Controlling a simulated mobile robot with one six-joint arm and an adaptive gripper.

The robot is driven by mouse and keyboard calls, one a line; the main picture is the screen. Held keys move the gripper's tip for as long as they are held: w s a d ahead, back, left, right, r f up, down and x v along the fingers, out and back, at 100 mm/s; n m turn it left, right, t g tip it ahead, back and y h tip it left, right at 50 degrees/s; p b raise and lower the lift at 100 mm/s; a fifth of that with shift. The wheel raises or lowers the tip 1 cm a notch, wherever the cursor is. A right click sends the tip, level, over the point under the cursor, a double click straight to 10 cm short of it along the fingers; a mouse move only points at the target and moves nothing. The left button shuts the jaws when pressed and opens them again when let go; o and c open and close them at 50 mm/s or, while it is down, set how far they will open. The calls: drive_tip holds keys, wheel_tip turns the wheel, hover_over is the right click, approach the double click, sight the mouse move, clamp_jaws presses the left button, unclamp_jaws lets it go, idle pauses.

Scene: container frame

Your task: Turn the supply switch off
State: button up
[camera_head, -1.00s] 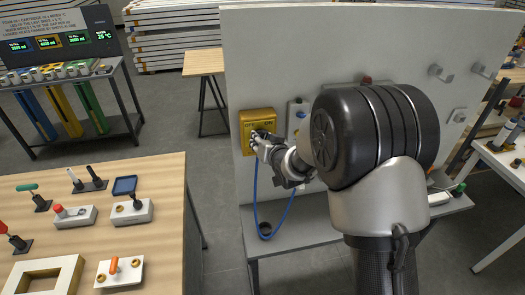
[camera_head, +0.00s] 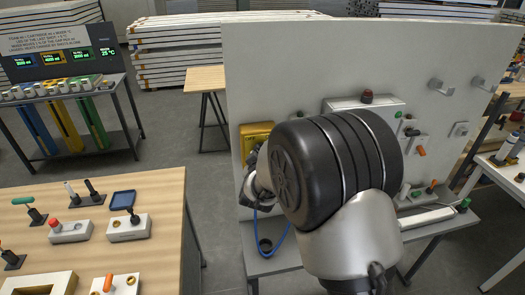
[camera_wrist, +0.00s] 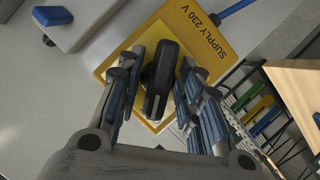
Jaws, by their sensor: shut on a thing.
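The supply switch is a yellow box on the grey upright panel (camera_head: 290,60). In the head view the box (camera_head: 257,130) shows only in part, left of my arm. In the wrist view the yellow box (camera_wrist: 205,40) carries the words "SUPPLY 230 V". Its black handle (camera_wrist: 160,80) runs nearly up and down in the picture, at a slant to the box's edges. My gripper (camera_wrist: 160,62) has its fingers on both sides of the handle and is shut on it. In the head view my arm hides most of the gripper and the handle.
A blue cable (camera_head: 278,238) hangs below the box, with a shelf (camera_head: 262,268) under the panel. Another fixture with a blue knob (camera_wrist: 52,16) sits beside the box. A wooden table (camera_head: 160,195) with several switches stands at left. Grey floor lies between table and panel.

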drive_tip(key=shift+r+n+t+h+p, duration=0.1)
drive_tip(key=shift+n+t+h+p, duration=0.3)
drive_tip(key=shift+n, duration=0.3)
drive_tip(key=o, duration=0.7)
drive_tip(key=shift+w, duration=0.1)
drive_tip(key=v, duration=1.2)
drive_tip(key=shift+a+r, duration=0.1)
